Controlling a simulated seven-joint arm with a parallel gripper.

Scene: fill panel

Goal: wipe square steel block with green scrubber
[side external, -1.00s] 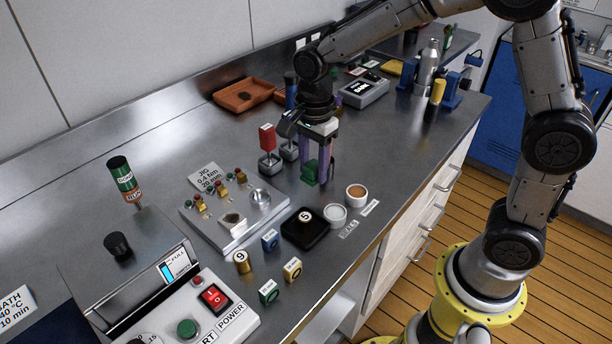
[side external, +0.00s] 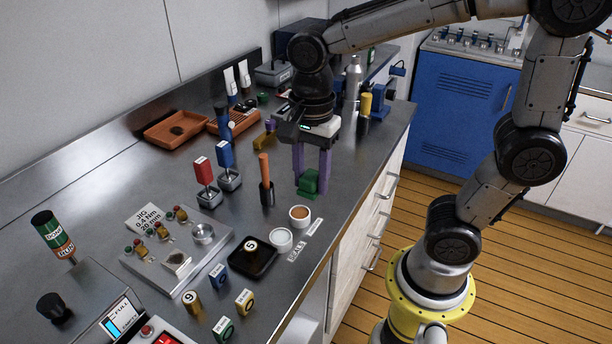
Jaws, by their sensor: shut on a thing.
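My gripper (side external: 312,178) has purple fingers pointing down and is shut on the green scrubber (side external: 308,184), a small dark green block between the fingertips. It is over the bench, behind the small cups and right of the orange-handled tool; I cannot tell whether the scrubber touches the bench. A squarish metal piece with a brownish top (side external: 177,263), seemingly the square steel block, sits on the front part of the jig plate (side external: 150,262), to the left of and nearer than my gripper. A round steel piece (side external: 203,233) is behind it on the plate.
Between gripper and plate stand an orange-handled tool (side external: 264,172) in a dark holder and red (side external: 203,171) and blue (side external: 225,154) upright handles. Bare bench lies left of the handles.

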